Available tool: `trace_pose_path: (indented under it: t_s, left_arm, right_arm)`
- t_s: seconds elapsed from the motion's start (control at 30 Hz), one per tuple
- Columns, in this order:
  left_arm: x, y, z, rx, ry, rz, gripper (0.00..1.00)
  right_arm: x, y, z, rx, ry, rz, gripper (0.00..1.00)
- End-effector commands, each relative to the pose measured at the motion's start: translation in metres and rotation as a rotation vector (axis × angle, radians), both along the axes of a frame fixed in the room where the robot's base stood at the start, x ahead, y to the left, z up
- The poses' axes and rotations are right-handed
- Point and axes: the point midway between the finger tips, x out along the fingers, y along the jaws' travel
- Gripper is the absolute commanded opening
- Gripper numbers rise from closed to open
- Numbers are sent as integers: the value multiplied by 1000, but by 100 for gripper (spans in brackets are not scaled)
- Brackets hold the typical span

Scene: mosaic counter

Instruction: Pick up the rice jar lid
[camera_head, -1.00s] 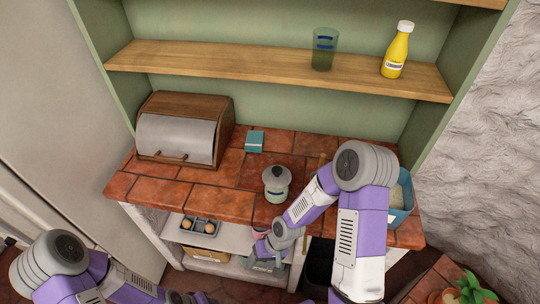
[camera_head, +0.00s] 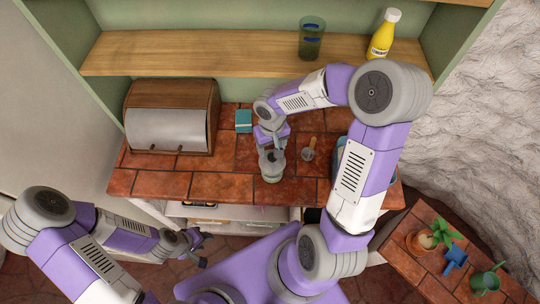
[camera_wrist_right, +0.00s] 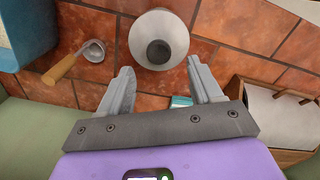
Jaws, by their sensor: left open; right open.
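The rice jar (camera_head: 272,174) stands upright on the red-tiled counter, with its pale grey lid (camera_head: 271,157) on top. In the right wrist view the lid (camera_wrist_right: 158,29) shows from above as a round disc with a dark knob (camera_wrist_right: 158,52). My right gripper (camera_head: 272,146) is open just above the jar. My left gripper (camera_head: 206,250) is open and empty, low in front of the counter.
A wooden-handled ladle (camera_head: 309,152) lies right of the jar. A small teal box (camera_head: 243,121) and a bread box (camera_head: 168,118) are to the left. A blue container (camera_wrist_right: 28,28) is partly hidden by my right arm. The shelf (camera_head: 220,50) runs above the counter.

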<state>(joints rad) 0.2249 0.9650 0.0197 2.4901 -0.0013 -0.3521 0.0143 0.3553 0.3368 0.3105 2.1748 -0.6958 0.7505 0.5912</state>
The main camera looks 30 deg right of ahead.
Motion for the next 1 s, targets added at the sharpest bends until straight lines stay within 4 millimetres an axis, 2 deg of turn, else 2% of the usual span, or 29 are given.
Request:
trace_pose_path:
  t_s: [0.3, 0.6, 0.67, 1.0]
  left_arm:
    - [0, 0, 1, 0, 0, 0, 43]
    - [0, 0, 1, 0, 0, 0, 43]
    - [0, 0, 1, 0, 0, 0, 43]
    - [0, 0, 1, 0, 0, 0, 43]
  right_arm:
    - [0, -1, -45, 2, 3, 1, 65]
    - [0, -1, -49, 2, 1, -1, 65]
    - [1, -1, -49, 2, 1, -1, 57]
    - [1, -1, -49, 2, 0, 0, 5]
